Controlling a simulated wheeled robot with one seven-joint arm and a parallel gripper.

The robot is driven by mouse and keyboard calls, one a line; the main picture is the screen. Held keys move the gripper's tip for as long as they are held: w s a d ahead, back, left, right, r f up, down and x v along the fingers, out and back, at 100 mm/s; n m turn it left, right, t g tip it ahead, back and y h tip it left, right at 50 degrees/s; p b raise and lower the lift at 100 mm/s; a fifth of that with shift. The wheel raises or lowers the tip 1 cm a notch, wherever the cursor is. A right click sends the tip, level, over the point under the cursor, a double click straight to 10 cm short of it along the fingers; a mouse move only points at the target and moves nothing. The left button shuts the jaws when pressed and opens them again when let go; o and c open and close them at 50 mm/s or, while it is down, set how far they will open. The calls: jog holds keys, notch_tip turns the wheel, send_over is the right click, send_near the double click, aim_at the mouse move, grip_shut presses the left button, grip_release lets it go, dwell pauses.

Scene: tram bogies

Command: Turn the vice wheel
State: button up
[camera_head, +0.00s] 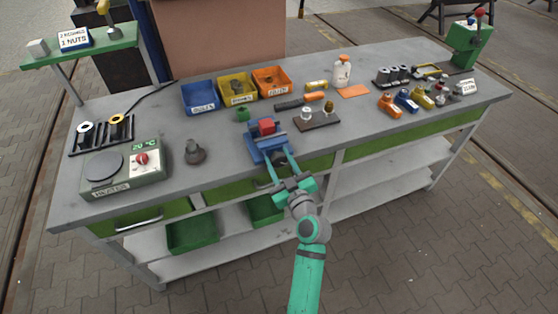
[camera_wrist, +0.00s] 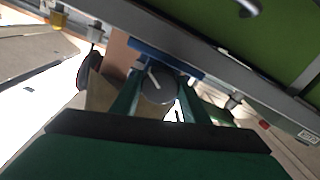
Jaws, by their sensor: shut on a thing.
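The blue vice (camera_head: 257,144) stands at the front edge of the workbench, with a red block (camera_head: 267,126) between its jaws. My gripper (camera_head: 280,162) reaches up to the front of the vice from the aisle side. In the wrist view, the vice wheel (camera_wrist: 158,88) is a grey disc with a pale bar mark on its face. My gripper's two green fingers (camera_wrist: 158,93) stand on either side of the wheel and are shut on it. The vice body (camera_wrist: 165,60) shows as a blue strip behind the wheel.
The workbench (camera_head: 225,170) has a heater (camera_head: 125,172) at left, blue (camera_head: 200,97), yellow (camera_head: 237,88) and orange (camera_head: 272,81) bins behind the vice, and a dark block with small parts (camera_head: 316,122) close to its right. Green drawers lie below the front edge.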

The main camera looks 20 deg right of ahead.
jog(key=shift+n, duration=1.2)
jog(key=o, duration=1.1)
jog(key=shift+c, duration=0.2)
jog(key=shift+s, duration=0.15)
jog(key=s, duration=1)
jog(key=shift+s, duration=0.3)
jog(key=shift+d, duration=0.1)
